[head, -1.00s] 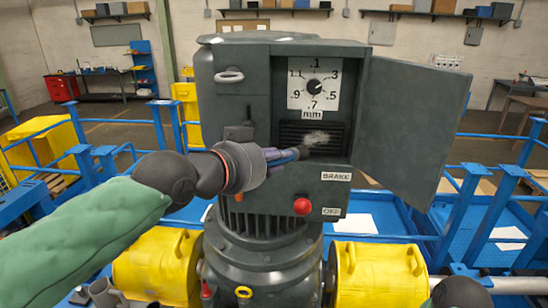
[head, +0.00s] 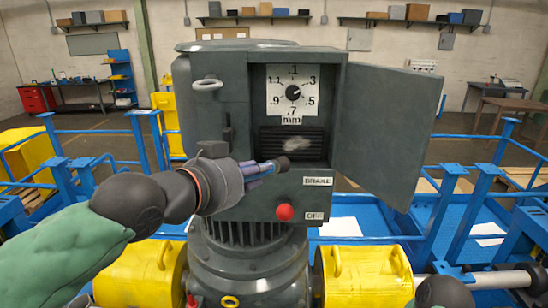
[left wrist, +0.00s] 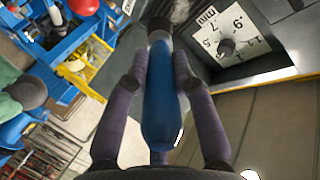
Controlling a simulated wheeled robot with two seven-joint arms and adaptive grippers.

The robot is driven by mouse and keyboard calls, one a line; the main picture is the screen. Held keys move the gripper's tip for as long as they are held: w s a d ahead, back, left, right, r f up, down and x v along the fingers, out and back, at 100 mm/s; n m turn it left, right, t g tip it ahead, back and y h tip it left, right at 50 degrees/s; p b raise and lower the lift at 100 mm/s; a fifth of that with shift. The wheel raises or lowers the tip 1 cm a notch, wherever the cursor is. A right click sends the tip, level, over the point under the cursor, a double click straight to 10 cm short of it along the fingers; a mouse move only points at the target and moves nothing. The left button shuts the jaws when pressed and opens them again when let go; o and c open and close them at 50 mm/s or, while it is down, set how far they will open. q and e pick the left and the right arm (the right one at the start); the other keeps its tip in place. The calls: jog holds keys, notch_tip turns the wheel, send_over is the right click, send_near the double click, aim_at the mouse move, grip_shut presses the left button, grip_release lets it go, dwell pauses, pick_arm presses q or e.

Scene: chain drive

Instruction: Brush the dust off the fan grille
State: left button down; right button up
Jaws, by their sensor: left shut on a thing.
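The fan grille (head: 315,142) is a dark slatted panel inside the open cabinet of the grey machine, below the dial. A pale patch of dust (head: 293,146) lies on its slats. My left gripper (head: 262,170) is shut on the blue handle of a brush (left wrist: 160,100). The brush's dark head (head: 282,163) is at the grille's lower left edge, just below the dust. I cannot tell if it touches the grille. In the left wrist view both fingers (left wrist: 160,75) hug the handle, and pale dust shows past the brush's far end. My right gripper cannot be made out.
The cabinet door (head: 385,130) stands open on the right. A grey handle (head: 207,84) sticks out at upper left. Yellow guards (head: 140,275) and blue rails surround the machine.

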pick_arm(q)
jog(key=w, duration=0.7)
jog(key=shift+w, duration=0.4)
jog(key=shift+w+b, duration=0.3)
jog(key=shift+w, duration=0.25)
dwell(0.7)
jog(key=shift+s+d+p, duration=0.1)
jog(key=shift+d+p, duration=0.75)
jog(key=shift+d, duration=1.8)
jog(key=shift+d+b, duration=0.45)
jog(key=shift+d, duration=0.55)
jog(key=shift+w, duration=0.2)
